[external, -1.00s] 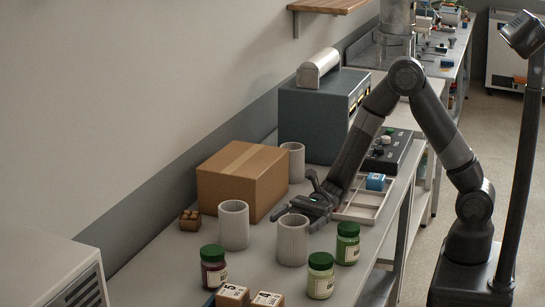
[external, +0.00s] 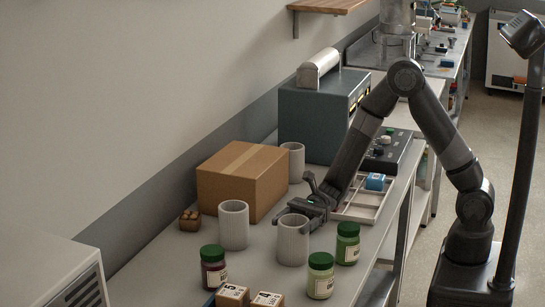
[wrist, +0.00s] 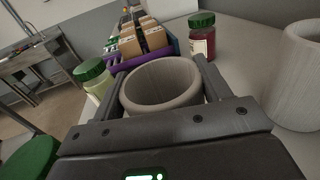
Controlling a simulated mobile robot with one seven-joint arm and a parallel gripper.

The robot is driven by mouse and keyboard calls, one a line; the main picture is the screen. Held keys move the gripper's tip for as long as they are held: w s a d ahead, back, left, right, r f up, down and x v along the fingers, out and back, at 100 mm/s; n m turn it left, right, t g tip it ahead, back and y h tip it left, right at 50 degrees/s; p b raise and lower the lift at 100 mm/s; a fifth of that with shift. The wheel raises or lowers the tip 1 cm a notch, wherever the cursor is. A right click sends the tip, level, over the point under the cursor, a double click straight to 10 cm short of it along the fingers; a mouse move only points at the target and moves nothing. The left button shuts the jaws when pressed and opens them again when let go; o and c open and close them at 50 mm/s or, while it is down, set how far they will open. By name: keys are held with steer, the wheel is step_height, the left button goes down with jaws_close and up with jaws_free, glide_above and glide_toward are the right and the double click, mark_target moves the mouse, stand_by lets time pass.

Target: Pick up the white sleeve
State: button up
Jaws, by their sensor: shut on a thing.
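A white, ribbed, hollow sleeve (external: 292,245) stands upright on the grey bench. My gripper (external: 293,212) is at its upper part, with one finger on each side of it. In the wrist view the round open rim of the sleeve (wrist: 161,82) shows between the two fingers, and my gripper (wrist: 157,66) is shut on it. The sleeve's base looks to be at bench level. Two similar white sleeves stand apart: one to the left (external: 233,226) and one behind the cardboard box (external: 293,160).
Green-lidded jars stand close by: one red (external: 213,266), two pale green (external: 320,275) (external: 347,243). Small labelled boxes (external: 232,297) lie at the front. A cardboard box (external: 230,188) stands behind, and a divided tray (external: 372,205) lies right of the gripper.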

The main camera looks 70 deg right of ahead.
steer(key=shift+r, duration=0.1)
steer(key=shift+c, duration=0.3)
steer(key=shift+r, duration=0.5)
steer(key=d+r, duration=1)
steer(key=d, duration=0.1)
steer(key=w+d+r+m+t+h, duration=0.25)
steer(key=w+d+r, duration=0.25)
steer(key=w+d, duration=0.3)
steer(key=w+d+r+m+t+h, duration=0.15)
steer(key=w+d+r+t, duration=0.3)
steer(key=d, duration=0.55)
steer(key=w+d+r+m+t+h, duration=0.1)
steer(key=w+d+r+m+t, duration=0.15)
steer(key=w+d+r, duration=0.45)
steer(key=w+a+f, duration=0.3)
steer(key=a+f, duration=0.1)
steer(key=f, duration=0.2)
steer(key=w+a+f, duration=0.3)
steer(key=a+f, duration=0.1)
steer(key=f, duration=0.2)
steer(key=shift+w+f, duration=0.25)
steer(key=shift+g, duration=0.25)
